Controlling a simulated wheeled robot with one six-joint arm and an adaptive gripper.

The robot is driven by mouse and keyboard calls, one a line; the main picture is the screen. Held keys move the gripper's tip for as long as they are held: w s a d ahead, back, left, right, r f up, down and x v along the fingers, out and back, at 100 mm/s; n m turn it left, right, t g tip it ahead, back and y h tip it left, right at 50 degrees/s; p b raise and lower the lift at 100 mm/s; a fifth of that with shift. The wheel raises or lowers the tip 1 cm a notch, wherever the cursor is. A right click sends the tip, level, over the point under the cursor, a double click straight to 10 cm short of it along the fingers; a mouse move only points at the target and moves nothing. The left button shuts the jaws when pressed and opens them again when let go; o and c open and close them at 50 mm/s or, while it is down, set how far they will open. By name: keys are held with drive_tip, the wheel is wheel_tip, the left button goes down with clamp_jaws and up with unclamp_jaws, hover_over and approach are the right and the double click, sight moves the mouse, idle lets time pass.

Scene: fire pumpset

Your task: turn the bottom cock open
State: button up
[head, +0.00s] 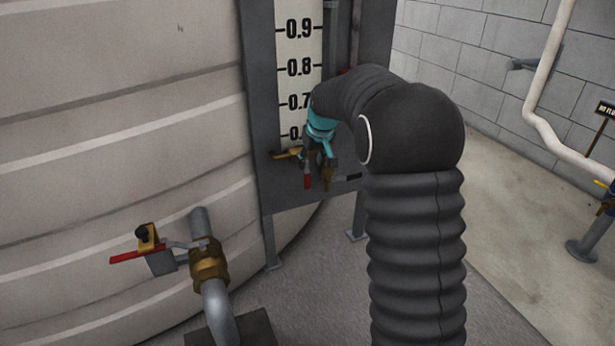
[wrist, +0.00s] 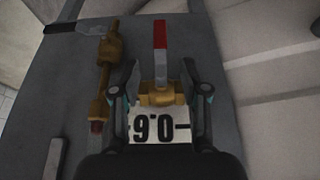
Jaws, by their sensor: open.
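The bottom cock is a brass fitting at the foot of the level board; its body (wrist: 160,95) shows in the wrist view with a grey lever tipped in red (wrist: 160,36). In the head view the red tip (head: 307,181) hangs downward below the board's scale. My gripper (head: 315,150) is at the cock, partly hiding it in the head view. In the wrist view my gripper (wrist: 163,92) is open, with one finger on each side of the brass body. I cannot tell whether either finger touches it.
A brass pipe fitting (wrist: 105,80) runs close beside one finger. The scale board (head: 298,70) and its dark frame (head: 258,110) stand against the large pale tank (head: 120,120). A separate red-handled valve (head: 208,262) is at lower left.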

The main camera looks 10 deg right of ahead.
sight(308, 173)
drive_tip(key=x, duration=0.7)
drive_tip(key=shift+w+f+b, duration=0.2)
drive_tip(key=shift+f+b, duration=0.1)
drive_tip(key=shift+f, duration=0.05)
clamp_jaws()
